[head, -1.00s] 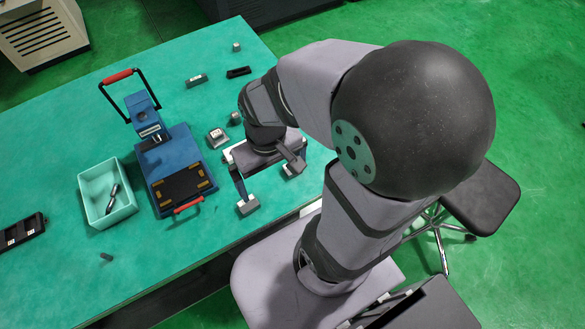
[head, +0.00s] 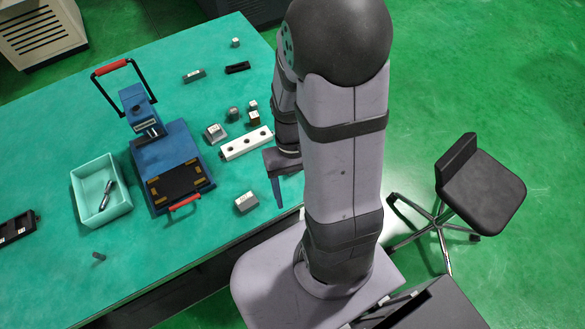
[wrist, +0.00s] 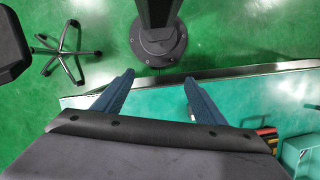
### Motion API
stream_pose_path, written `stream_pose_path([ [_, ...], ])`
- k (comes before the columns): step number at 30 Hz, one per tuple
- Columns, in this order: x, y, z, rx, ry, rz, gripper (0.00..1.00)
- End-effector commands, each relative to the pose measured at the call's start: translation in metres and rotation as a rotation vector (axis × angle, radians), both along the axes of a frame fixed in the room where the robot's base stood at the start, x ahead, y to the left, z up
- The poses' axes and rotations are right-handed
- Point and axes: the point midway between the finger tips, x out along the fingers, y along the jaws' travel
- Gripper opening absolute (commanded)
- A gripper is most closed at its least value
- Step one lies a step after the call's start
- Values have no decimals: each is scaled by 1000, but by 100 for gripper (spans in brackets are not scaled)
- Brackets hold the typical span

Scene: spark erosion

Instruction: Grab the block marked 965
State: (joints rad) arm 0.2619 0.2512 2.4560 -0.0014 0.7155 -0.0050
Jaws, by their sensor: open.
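Several small metal blocks stand on the green table, and their markings are too small to read, so I cannot tell which is 965. A light grey block (head: 246,202) with a mark on top lies near the front edge. Another grey block (head: 215,133) sits beside the blue fixture, with a dark grey piece (head: 234,114), a small light block (head: 252,104) and a brown-sided block (head: 253,118) close by. A longer marked block (head: 194,76) lies farther back. My gripper (wrist: 159,77) is open and empty at the table's front edge, right of the light grey block; my arm partly hides it in the head view.
A white bar with holes (head: 246,143) lies left of my gripper. The blue fixture (head: 166,148) and mint bin (head: 77,196) stand farther left. A stool (head: 480,183) stands on the floor at right.

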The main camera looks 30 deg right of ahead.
Motion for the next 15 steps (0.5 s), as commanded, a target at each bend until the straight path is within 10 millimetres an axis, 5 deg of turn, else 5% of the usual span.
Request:
stream_pose_path([
  [1, 4, -8, -19, 6, 22, -31, 65],
  [8, 53, -42, -66, 10, -22, -44, 65],
  [15, 144, -75, -58, -41, -250, 141, 65],
])
